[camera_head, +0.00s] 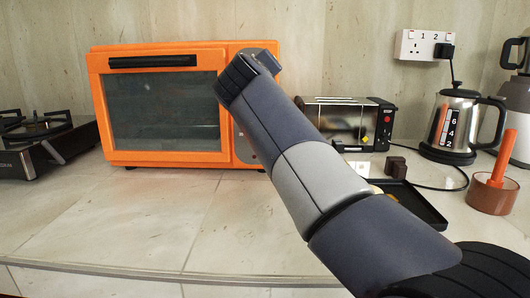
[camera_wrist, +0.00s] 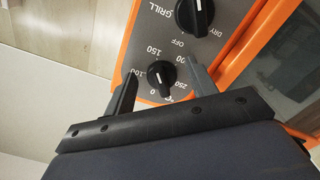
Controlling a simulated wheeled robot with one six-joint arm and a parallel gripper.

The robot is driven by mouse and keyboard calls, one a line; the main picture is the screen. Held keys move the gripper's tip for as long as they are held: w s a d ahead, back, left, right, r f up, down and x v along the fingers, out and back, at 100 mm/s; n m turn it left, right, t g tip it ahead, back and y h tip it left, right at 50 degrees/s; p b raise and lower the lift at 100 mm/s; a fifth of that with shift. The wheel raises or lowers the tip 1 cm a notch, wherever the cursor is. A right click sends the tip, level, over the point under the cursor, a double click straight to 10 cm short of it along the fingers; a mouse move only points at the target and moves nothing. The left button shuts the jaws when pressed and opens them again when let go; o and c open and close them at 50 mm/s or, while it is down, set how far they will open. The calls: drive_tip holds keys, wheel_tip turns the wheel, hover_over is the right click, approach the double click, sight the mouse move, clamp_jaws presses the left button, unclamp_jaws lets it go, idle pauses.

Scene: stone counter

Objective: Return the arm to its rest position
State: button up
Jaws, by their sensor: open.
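My arm (camera_head: 325,175) reaches from the lower right of the head view up and across the counter to the front of an orange oven (camera_head: 100,100). Its far end covers part of the oven's right-hand control panel. In the wrist view my gripper (camera_wrist: 160,84) is open, with its two dark fingers apart. The fingers point at the oven's control panel, one on each side of a black temperature knob (camera_wrist: 161,77). I cannot tell whether they touch it. A second black knob (camera_wrist: 195,16) is beyond them. In the head view the fingers are hidden by my arm.
A toaster (camera_head: 340,117), a dark tray (camera_head: 418,204), a kettle (camera_head: 452,125) and a reddish-brown pot (camera_head: 492,194) stand on the right. A gas burner (camera_head: 45,140) is at the left. The counter's front left (camera_head: 120,220) is clear.

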drive_tip(key=shift+s, duration=0.1)
drive_tip(key=s, duration=1.1)
drive_tip(key=w+r+n+p, duration=0.1)
drive_tip(key=w+n+p, duration=1)
drive_tip(key=n+p, duration=0.9)
drive_tip(key=shift+r+n, duration=0.35)
drive_tip(key=shift+n, duration=0.85)
